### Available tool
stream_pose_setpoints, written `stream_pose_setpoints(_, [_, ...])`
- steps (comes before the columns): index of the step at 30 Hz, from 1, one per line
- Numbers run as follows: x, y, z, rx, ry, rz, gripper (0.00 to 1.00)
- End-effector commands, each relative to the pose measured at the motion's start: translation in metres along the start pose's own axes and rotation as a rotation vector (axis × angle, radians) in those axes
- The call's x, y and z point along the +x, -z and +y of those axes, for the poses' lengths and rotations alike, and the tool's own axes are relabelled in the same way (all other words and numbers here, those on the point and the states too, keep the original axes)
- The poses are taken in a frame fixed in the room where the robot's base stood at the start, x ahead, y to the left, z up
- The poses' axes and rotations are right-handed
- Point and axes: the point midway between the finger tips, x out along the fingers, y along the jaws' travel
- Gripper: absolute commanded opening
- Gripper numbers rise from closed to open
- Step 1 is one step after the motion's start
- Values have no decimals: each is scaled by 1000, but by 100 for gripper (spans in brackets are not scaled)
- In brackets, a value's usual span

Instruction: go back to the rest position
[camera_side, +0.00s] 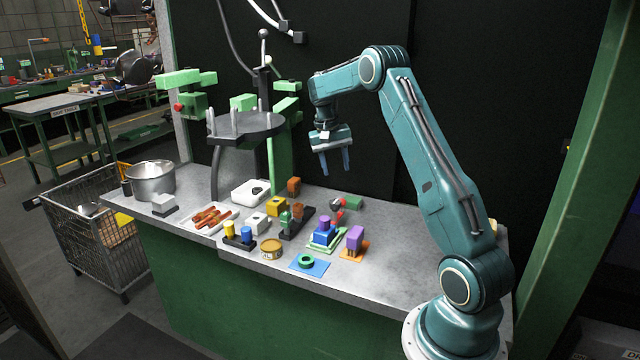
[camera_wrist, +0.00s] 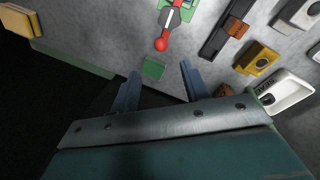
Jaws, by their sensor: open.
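My gripper (camera_side: 334,163) is open and empty. In the side view it points down and hangs in the air above the back part of the grey workbench (camera_side: 395,262), clear of every object. In the wrist view its two fingers (camera_wrist: 158,88) are spread apart with nothing between them. Beyond the fingertips lie a green block (camera_wrist: 154,69) and a red ball-ended part (camera_wrist: 162,44) on the bench.
Left of my gripper stands a dark round platform (camera_side: 244,125) with upright pegs. A metal pot (camera_side: 151,182) stands at the bench's left end. Several coloured blocks and a white tray (camera_side: 250,193) cover the middle. The bench's front right is bare.

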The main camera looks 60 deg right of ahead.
Motion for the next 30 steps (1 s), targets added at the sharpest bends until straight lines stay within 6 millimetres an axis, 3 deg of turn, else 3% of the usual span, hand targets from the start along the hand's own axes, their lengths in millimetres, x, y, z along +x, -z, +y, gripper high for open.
stream_pose_setpoints(5, [-10,-6,-5,-18,5,13,46])
stream_pose_setpoints(11, [-41,-28,-17,-78,22,55,46])
stream_pose_setpoints(21, [-105,-96,-41,-234,73,159,46])
stream_pose_setpoints(30, [-145,-167,-51,-376,128,249,46])
